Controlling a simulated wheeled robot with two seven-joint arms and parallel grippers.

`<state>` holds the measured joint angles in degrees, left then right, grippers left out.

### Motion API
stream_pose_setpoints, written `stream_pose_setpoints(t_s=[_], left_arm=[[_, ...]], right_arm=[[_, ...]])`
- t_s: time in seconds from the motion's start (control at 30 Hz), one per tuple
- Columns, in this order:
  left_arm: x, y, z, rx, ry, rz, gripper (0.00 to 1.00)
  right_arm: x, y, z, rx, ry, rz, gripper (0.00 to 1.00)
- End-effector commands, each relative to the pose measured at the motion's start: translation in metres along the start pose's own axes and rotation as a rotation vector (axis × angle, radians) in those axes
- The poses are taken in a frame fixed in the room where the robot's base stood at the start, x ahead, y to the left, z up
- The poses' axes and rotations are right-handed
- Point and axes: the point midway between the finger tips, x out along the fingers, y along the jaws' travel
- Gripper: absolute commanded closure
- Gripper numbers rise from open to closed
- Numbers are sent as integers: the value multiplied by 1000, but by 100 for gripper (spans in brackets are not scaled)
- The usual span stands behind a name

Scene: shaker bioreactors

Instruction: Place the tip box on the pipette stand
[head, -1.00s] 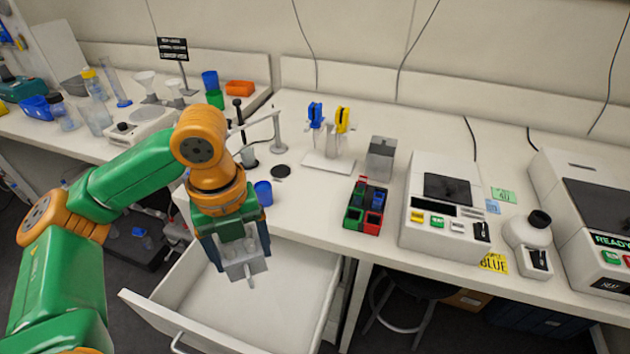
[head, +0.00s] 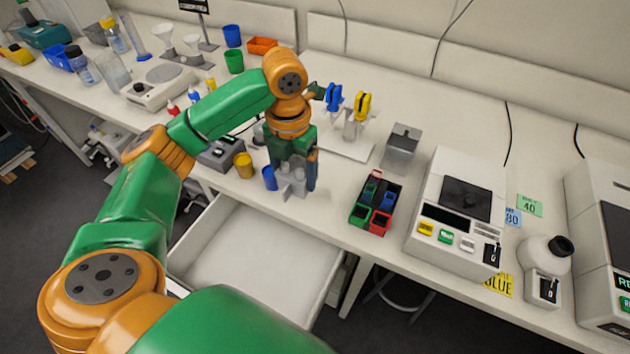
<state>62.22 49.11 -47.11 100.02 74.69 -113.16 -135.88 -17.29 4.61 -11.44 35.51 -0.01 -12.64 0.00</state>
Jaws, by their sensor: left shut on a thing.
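My left gripper (head: 292,178) points down over the bench's front edge, just behind the open drawer. It is shut on a small light-grey thing (head: 291,186), mostly hidden by the fingers; I cannot tell whether it is the tip box. The pipette stand (head: 345,149) is a white base behind and right of the gripper, holding a blue pipette (head: 334,97) and a yellow pipette (head: 362,105). The left arm hides part of its left side. A grey box (head: 401,148) stands right of the stand. My right gripper is not in view.
The drawer (head: 255,252) is pulled out and looks empty. A compartmented rack (head: 376,204) sits right of the gripper, with a white device (head: 456,205) beyond it. A blue cup (head: 269,178) and a yellow cup (head: 243,165) stand close left of the gripper.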

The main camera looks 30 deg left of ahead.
Motion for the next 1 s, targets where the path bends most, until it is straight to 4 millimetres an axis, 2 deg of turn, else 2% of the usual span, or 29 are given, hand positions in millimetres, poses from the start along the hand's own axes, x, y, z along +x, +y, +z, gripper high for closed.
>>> stream_pose_setpoints(t_s=[0.03,0.2,0.4,0.5,0.6,0.9,0.93,1.0], left_arm=[[4,-5,10,0,5,-1,80],[40,-13,36,0,3,1,80],[63,-18,52,-1,3,3,80],[80,-17,51,0,3,4,80],[90,-17,52,0,-1,2,80],[95,-17,52,0,-2,2,80],[94,-17,52,0,-2,2,13],[94,-17,52,0,-2,2,0]], right_arm=[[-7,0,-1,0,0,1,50],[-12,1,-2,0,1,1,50],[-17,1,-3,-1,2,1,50],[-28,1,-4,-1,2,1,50],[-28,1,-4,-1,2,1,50],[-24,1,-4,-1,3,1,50],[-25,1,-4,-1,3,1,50],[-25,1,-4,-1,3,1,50]])
